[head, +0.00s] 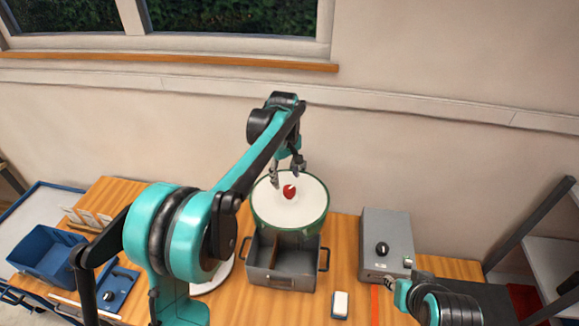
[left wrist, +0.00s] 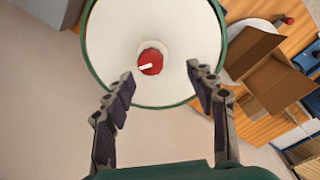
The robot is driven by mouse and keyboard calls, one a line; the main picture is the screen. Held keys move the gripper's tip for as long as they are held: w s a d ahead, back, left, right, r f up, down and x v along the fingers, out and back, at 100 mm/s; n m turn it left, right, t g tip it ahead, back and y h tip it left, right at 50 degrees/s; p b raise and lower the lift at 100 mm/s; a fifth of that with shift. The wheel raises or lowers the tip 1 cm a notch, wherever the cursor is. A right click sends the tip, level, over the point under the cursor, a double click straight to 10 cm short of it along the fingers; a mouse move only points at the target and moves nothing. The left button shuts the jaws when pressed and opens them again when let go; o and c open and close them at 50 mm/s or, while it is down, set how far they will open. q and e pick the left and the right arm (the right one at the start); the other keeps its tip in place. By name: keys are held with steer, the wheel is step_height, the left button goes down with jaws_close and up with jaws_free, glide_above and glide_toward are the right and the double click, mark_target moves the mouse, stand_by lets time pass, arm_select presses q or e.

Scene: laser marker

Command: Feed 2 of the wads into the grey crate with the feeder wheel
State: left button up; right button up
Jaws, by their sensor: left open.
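The feeder wheel is a white disc with a green rim (head: 262,222) and a red knob (head: 289,192) at its middle; the left wrist view shows its white face (left wrist: 115,40) and red knob (left wrist: 150,62). My left gripper (head: 287,178) is over the wheel, its fingers apart with nothing between them; in the left wrist view the open fingers (left wrist: 160,85) lie on either side below the knob, not touching it. The grey crate (head: 282,283) stands on the bench in front of the wheel. My right gripper (head: 397,289) is low at right, small and unclear. I cannot make out any wads.
A grey box with a black knob (head: 386,245) stands right of the wheel. A small white block on a dark base (head: 340,305) lies on the bench in front. A blue bin (head: 46,254) and blue tool (head: 117,289) are at left. The wall is close behind.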

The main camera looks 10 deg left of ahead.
mark_target(289, 188)
arm_select(q)
steer(key=shift+w+d+r+n+g+p, duration=0.2)
steer(key=shift+w+p, duration=0.2)
steer(key=shift+w, duration=0.15)
steer(key=shift+w+d+r+n+g+p, duration=0.1)
steer(key=shift+w+r+n+p, duration=0.1)
steer(key=shift+w+p, duration=0.25)
steer(key=shift+w+f, duration=0.25)
step_height(289, 188, down, 8)
steer(key=shift+r+p, duration=0.15)
steer(key=shift+p, duration=0.15)
arm_select(e)
step_height(289, 188, up, 4)
steer(key=shift+s+f, duration=0.1)
steer(key=shift+f, duration=0.05)
arm_select(q)
jaws_close()
